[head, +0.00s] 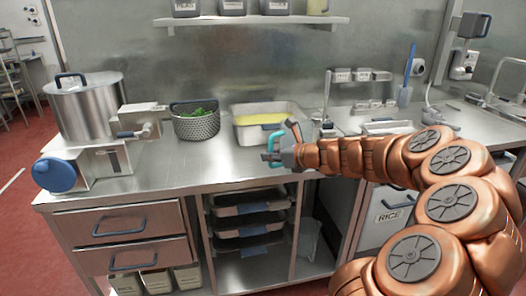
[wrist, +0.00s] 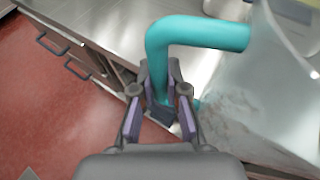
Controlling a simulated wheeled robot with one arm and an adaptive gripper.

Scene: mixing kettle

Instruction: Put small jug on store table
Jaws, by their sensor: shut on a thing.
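The small jug shows in the wrist view as a clear, see-through body (wrist: 262,95) at the right with a teal handle (wrist: 195,35). My gripper (wrist: 162,100) is shut on the lower, upright part of this handle. In the head view my gripper (head: 272,157) is over the front edge of the steel counter, with part of the teal handle (head: 277,138) showing above it. The jug body is hard to make out there. I cannot tell which surface is the store table.
The steel counter (head: 215,165) holds a big pot (head: 90,108), a colander with greens (head: 196,124) and a tray of yellow stuff (head: 262,118). Drawers (head: 120,225) and shelves with trays (head: 250,222) are below. Red floor (head: 18,215) is open at the left.

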